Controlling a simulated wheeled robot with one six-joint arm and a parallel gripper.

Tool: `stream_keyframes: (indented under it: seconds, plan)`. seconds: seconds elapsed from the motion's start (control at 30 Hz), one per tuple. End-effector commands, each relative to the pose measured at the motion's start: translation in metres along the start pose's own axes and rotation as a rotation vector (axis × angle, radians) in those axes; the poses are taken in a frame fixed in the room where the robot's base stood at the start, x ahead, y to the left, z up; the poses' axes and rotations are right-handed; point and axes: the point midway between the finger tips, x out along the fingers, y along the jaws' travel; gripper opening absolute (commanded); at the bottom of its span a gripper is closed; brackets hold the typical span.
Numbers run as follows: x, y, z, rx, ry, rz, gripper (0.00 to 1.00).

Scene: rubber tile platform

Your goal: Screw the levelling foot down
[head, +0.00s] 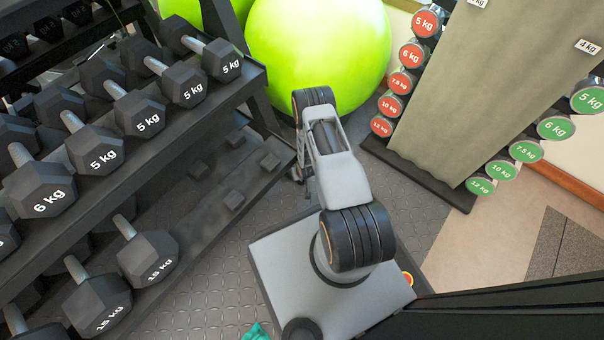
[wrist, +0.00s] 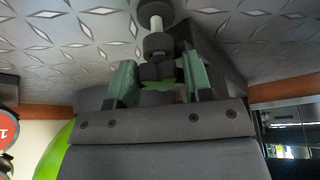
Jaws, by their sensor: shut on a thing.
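In the wrist view the levelling foot (wrist: 154,44) shows as a dark round pad, a short pale stem and black collars, in line with my gripper. The pad lies against or close to the diamond-patterned floor; a gap cannot be judged. My gripper (wrist: 159,79) has green fingers on both sides of the black knobbed part and is shut on the foot. A dark post or beam (wrist: 212,48) stands just behind it to the right. In the head view my arm hides the gripper and foot, low by the end of the dumbbell rack (head: 225,100).
A large lime-green ball (head: 318,50) is behind my arm. A grey stand (head: 466,90) with round weights is at the right. Patterned floor (head: 205,290) is bare between rack and my base; a teal item (head: 257,332) lies at the bottom edge.

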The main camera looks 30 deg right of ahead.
Motion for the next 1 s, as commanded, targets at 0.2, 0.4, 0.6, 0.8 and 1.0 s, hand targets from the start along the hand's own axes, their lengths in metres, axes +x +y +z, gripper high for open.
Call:
stream_keyframes:
  seconds: [0.2, 0.4, 0.6, 0.8, 1.0]
  plan:
    - [0.001, -0.001, -0.004, -0.024, 0.010, -0.009, 0.20]
    - [0.001, -0.001, -0.003, -0.021, 0.007, -0.008, 0.62]
    - [0.000, 0.000, -0.002, -0.019, 0.004, -0.007, 0.76]
    - [0.000, 0.000, -0.001, -0.019, 0.002, -0.008, 0.76]
    - [-0.009, 0.000, -0.004, -0.019, 0.002, -0.008, 0.76]
